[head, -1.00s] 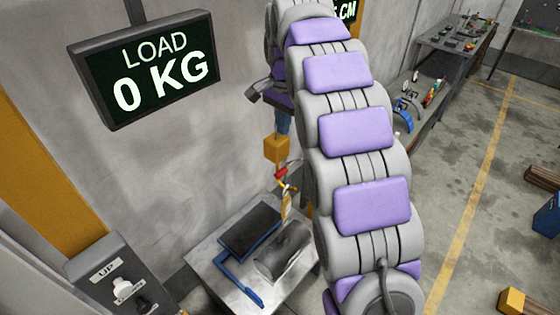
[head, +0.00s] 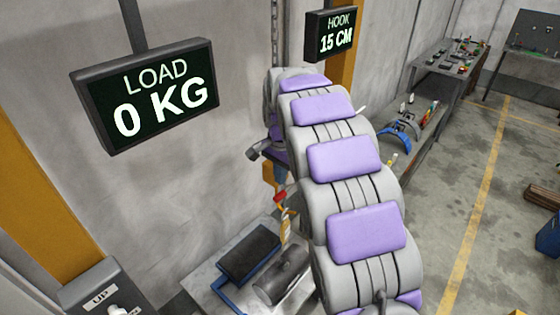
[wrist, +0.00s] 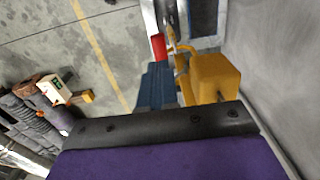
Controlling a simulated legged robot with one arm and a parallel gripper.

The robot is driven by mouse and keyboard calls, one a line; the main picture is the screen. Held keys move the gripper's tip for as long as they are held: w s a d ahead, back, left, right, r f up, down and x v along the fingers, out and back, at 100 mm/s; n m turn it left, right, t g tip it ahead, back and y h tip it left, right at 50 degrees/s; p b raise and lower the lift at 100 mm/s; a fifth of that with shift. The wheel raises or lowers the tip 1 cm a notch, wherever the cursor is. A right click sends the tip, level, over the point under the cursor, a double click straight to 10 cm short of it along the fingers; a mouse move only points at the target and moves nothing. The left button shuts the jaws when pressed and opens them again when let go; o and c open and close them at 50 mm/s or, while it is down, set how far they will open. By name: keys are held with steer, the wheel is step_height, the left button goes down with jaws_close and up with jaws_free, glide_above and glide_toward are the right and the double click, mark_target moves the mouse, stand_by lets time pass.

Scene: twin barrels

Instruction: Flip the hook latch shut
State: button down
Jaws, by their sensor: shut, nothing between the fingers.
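The yellow hook block (head: 268,173) hangs at the wall side, partly hidden by my arm. It is a large yellow box in the wrist view (wrist: 217,75). A small red latch piece (head: 280,197) sits below it, and it also shows in the wrist view (wrist: 158,47). The yellow hook (head: 287,222) hangs beneath the red piece. My gripper (head: 281,175) has blue fingers, shut and empty, beside the yellow block. The fingers (wrist: 160,85) show in the wrist view close to the block and the red piece. I cannot tell whether they touch, or whether the latch is closed.
A metal table (head: 203,277) below carries a black flat-topped object (head: 250,252) and a dark grey barrel (head: 282,277). Screens read LOAD 0 KG (head: 160,97) and HOOK 15 CM (head: 335,35). A control box (head: 90,292) stands lower left. Open floor (head: 440,190) lies right.

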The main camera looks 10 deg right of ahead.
mark_target(285, 195)
steer(key=shift+f, duration=2.35)
steer(key=shift+s+d+f+t+y+b, duration=0.3)
steer(key=shift+s+f+t+y+b, duration=0.15)
steer(key=shift+t+b, duration=0.2)
steer(key=shift+s+d+f+t+y+b, duration=0.25)
steer(key=shift+s+f+t+y+b, duration=0.25)
steer(key=shift+b, duration=0.2)
step_height(285, 195, down, 12)
steer(key=t+y+b, duration=0.4)
steer(key=t+b, duration=0.2)
steer(key=b, duration=0.6)
steer(key=shift+s+d+t+y, duration=0.35)
steer(key=shift+d, duration=0.1)
steer(key=shift+w+r, duration=0.1)
steer(key=shift+r, duration=0.1)
